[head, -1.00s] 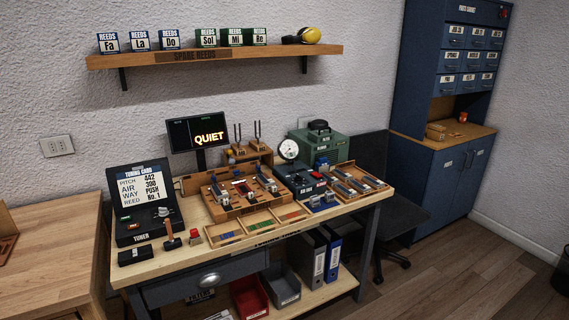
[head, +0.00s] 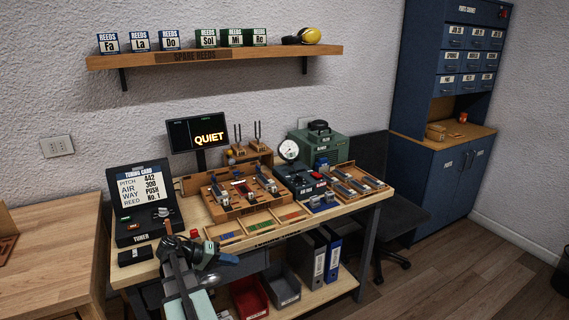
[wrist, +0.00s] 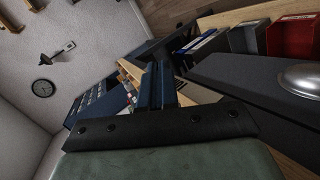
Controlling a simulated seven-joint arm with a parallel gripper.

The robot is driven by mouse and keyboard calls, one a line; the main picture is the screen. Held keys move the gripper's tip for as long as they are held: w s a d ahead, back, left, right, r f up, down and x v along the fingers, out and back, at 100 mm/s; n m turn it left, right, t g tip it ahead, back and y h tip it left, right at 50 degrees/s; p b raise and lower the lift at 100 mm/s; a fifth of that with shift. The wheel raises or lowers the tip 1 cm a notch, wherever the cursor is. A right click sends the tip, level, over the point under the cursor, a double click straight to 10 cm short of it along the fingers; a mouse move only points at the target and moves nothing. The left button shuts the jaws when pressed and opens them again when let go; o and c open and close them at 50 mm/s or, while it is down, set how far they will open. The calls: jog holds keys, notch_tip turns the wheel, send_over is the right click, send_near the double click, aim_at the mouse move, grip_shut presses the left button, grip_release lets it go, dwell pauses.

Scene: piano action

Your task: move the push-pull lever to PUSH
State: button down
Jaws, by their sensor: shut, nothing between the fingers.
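I cannot make out the push-pull lever for certain. Small controls show on the wooden test board (head: 246,207) mid-bench and on the dark blue unit (head: 297,186) to its right; their labels and settings are too small to read. The tuning card (head: 143,184) at the left lists WAY as PUSH. My gripper (head: 232,259) is low at the bench's front edge, left of centre, apart from the board and the blue unit. In the wrist view my gripper (wrist: 160,68) has its dark fingers together, with nothing seen between them.
The drawer handle (head: 209,280), red bin (head: 249,298), grey bin (head: 282,287) and binders (head: 312,258) are below the bench top. A parts tray (head: 257,225) lies along the front. A mallet (head: 168,228) is by the tuner. The display (head: 198,133) reads QUIET.

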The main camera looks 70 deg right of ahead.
jog(key=s+d+r+m+g, duration=0.1)
jog(key=s+d+r+m, duration=0.25)
jog(key=d+r, duration=0.35)
jog(key=w+d+r+m+t, duration=0.1)
jog(key=d+r, duration=0.4)
jog(key=d, duration=0.6)
jog(key=w+d+r+m+t+h, duration=0.1)
jog(key=w+d+r+m, duration=0.2)
jog(key=d, duration=0.8)
jog(key=w+d+r+m+t, duration=0.1)
jog(key=w+d+r+m, duration=0.2)
jog(key=d+r+m, duration=0.2)
jog(key=d+r, duration=0.3)
jog(key=d, duration=0.3)
jog(key=shift+r+m+h, duration=0.3)
jog(key=shift+r+m, duration=0.05)
jog(key=x, duration=1.4)
jog(key=shift+w+f, duration=0.2)
jog(key=shift+w, duration=0.05)
jog(key=shift+t, duration=0.3)
